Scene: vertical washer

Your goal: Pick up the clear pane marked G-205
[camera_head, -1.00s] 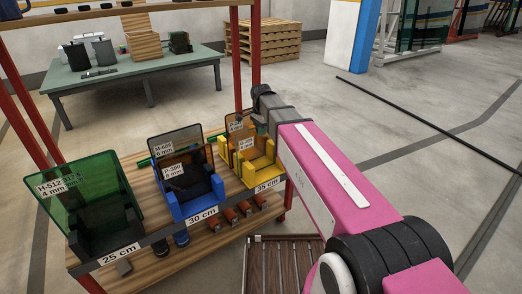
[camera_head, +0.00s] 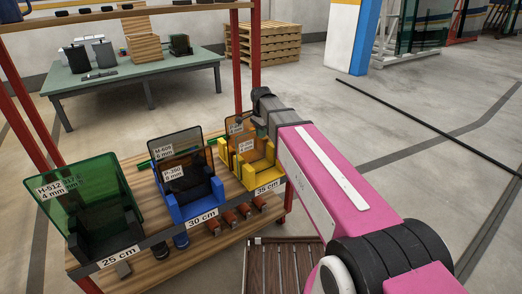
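I cannot read G-205 on any pane. A green pane (camera_head: 92,190) labelled H-512, 4 mm stands in the black 25 cm holder (camera_head: 100,242) on the shelf, with another label behind it. Dark tinted panes (camera_head: 172,160), one labelled P-350, stand in the blue 30 cm holder (camera_head: 196,207). Orange panes (camera_head: 240,128) stand in the yellow 35 cm holder (camera_head: 268,172); their small labels are unreadable. My pink arm reaches from the lower right to beside the yellow holder. Its dark far end shows, but no gripper fingers are visible.
The wooden shelf (camera_head: 150,268) has red posts (camera_head: 246,60) and an upper board. Small brown pieces (camera_head: 244,210) lie before the yellow holder. A slatted wooden stand (camera_head: 282,268) is below right. A green table (camera_head: 140,75) and pallets (camera_head: 262,42) stand behind. Floor at right is mostly open.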

